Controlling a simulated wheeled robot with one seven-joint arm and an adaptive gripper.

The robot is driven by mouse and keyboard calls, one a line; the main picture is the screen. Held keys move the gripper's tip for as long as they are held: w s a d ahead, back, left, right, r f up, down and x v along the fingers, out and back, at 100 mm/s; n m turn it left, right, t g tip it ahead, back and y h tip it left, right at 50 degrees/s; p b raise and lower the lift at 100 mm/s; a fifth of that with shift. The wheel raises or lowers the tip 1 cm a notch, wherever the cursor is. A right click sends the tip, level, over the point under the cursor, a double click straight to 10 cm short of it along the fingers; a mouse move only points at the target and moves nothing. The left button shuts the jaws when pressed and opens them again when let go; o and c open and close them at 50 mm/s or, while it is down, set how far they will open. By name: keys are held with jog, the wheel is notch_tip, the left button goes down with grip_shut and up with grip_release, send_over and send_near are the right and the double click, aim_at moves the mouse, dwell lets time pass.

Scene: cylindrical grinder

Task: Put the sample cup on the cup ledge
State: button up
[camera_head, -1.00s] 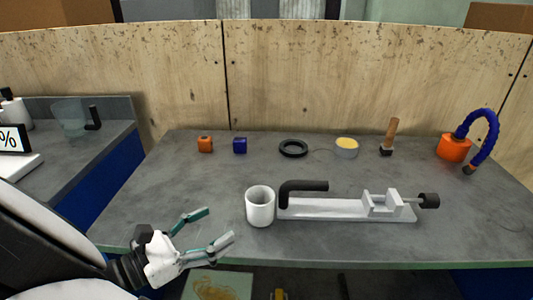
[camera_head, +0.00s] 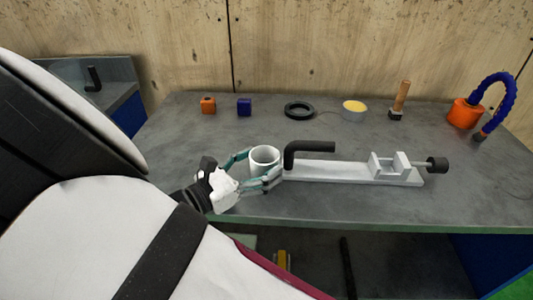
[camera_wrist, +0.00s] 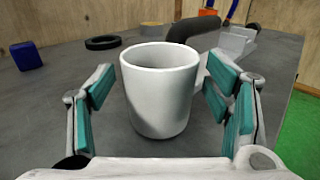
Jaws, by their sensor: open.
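The white sample cup (camera_head: 264,157) stands upright on the grey table, just left of a pale grinder fixture (camera_head: 345,173) with a black bent bar (camera_head: 312,147). In the wrist view the cup (camera_wrist: 160,98) is in the middle, its rim open towards me. My gripper (camera_head: 256,170) is open, with one teal-padded finger on each side of the cup. In the wrist view, my gripper (camera_wrist: 159,96) shows gaps between both fingers and the cup wall. The fingers hide part of the cup's lower side in the head view. I cannot tell which part is the cup ledge.
Along the back are an orange block (camera_head: 208,105), a blue block (camera_head: 244,107), a black ring (camera_head: 299,110), a yellow-topped tin (camera_head: 353,111), a wooden-handled tool (camera_head: 400,99) and an orange base with a blue hose (camera_head: 464,112). The table's front edge is close to my arm.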

jog(key=shift+x, duration=0.85)
jog(key=shift+c, duration=0.3)
jog(key=c, duration=1.3)
